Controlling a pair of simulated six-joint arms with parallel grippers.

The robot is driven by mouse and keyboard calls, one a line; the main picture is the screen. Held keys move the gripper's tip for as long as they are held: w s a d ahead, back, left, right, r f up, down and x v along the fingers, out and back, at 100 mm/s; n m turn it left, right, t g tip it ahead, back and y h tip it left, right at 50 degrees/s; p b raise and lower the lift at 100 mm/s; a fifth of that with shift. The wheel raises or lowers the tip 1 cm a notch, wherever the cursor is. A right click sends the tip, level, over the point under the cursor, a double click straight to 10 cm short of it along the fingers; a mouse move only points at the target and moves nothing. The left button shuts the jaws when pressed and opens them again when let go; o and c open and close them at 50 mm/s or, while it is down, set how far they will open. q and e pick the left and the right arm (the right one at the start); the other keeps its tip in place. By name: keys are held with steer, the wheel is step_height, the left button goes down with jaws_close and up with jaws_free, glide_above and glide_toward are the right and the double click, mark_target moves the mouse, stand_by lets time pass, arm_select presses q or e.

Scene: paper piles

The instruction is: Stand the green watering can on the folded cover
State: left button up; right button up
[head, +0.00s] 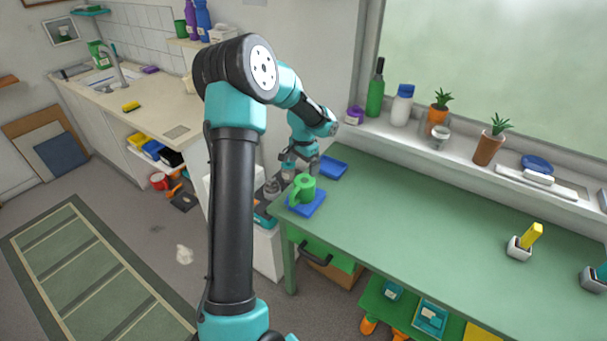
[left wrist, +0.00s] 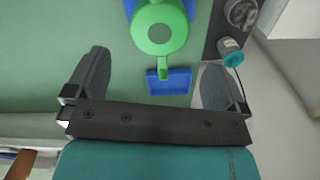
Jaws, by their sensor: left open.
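The green watering can (head: 306,186) stands upright on a flat blue piece (head: 316,206), which looks like the folded cover, at the near left corner of the green table. In the left wrist view the can (left wrist: 160,28) is seen from above, with blue edges (left wrist: 130,7) of that piece beside it. My left gripper (head: 301,170) is just behind the can in the head view. Its two fingers (left wrist: 155,62) are wide apart, with nothing gripped between them. The can's body lies beyond the fingertips. My right gripper is out of view.
A small blue tray (head: 333,167) lies behind the can; it also shows between the fingers in the left wrist view (left wrist: 168,82). Bottles and plants line the windowsill (head: 459,146). The middle of the table (head: 420,210) is clear. A grey holder with a yellow item (head: 531,234) stands at right.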

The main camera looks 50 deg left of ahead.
arm_select(q)
steer(key=shift+r, duration=0.8)
